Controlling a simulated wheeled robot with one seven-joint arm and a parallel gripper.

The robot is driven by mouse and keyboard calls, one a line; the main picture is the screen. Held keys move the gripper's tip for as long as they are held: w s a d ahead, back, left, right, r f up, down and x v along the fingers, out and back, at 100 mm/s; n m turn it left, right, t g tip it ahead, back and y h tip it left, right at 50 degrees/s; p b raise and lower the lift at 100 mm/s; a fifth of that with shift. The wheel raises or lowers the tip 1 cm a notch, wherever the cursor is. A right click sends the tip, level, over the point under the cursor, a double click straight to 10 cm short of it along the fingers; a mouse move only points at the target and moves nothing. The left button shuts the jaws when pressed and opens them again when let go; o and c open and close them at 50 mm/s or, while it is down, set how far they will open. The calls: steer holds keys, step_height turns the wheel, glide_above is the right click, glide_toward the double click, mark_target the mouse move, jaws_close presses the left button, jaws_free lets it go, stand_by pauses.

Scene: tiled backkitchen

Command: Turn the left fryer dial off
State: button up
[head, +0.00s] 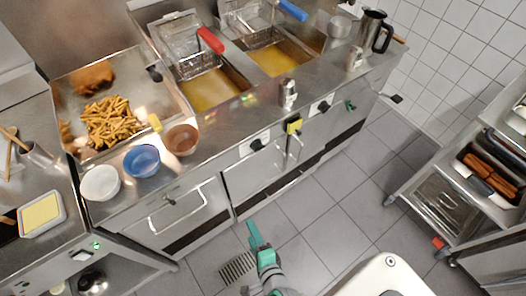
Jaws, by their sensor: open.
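The left fryer dial (257,144) is a black knob on a pale plate on the fryer's steel front panel. It sits below the left oil vat (210,90), whose basket has a red handle (210,40). The knob is too small to read its setting. A similar black dial (322,107) sits further right, below the right oil vat (278,57). My gripper (257,238) is teal, open and empty. It is low in front of the fryer over the floor, apart from the left dial.
A yellow-topped fitting (293,126) juts from the panel between the two dials. White (101,183), blue (142,160) and brown (181,139) bowls stand on the counter left of the dials. A steel trolley (470,200) stands at right.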

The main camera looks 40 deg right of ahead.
steer(key=w+d+m, duration=0.4)
steer(key=d+m, duration=0.1)
steer(key=m+t+y, duration=0.3)
steer(key=m+t, duration=0.3)
steer(key=m, duration=0.5)
glide_toward(261, 149)
steer(key=w, duration=0.8)
steer(key=shift+w+a+r, duration=0.15)
steer(key=shift+w, duration=0.15)
steer(key=c, duration=1.1)
